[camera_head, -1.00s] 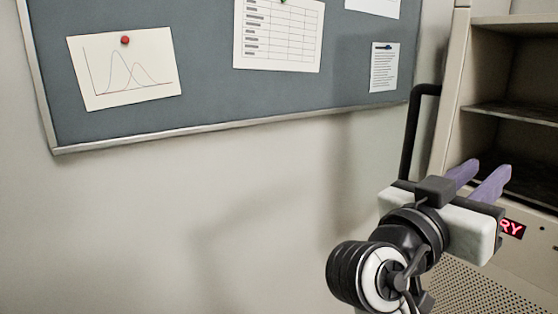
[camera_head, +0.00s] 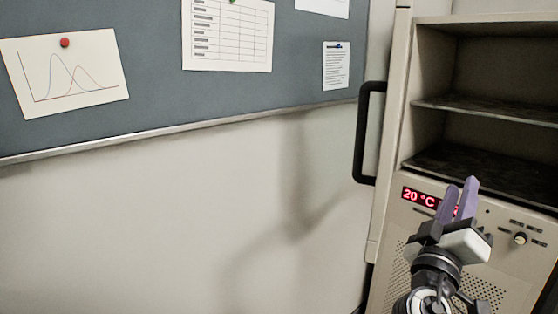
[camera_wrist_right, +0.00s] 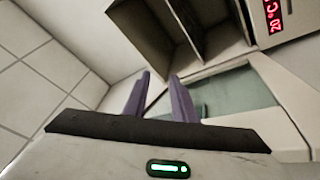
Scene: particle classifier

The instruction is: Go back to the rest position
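My right gripper (camera_head: 458,198) is at the lower right of the head view, in front of the cabinet's control panel. Its two purple fingers point upward and stand apart with nothing between them. In the right wrist view the fingers (camera_wrist_right: 160,95) are also apart and empty. My left gripper is not in view.
A beige cabinet (camera_head: 392,215) with empty dark shelves (camera_head: 490,108) stands at the right. Its red display (camera_head: 420,197) reads 20 °C, and a black handle (camera_head: 362,135) is at its left. A grey pinboard (camera_head: 150,80) with pinned papers hangs on the wall.

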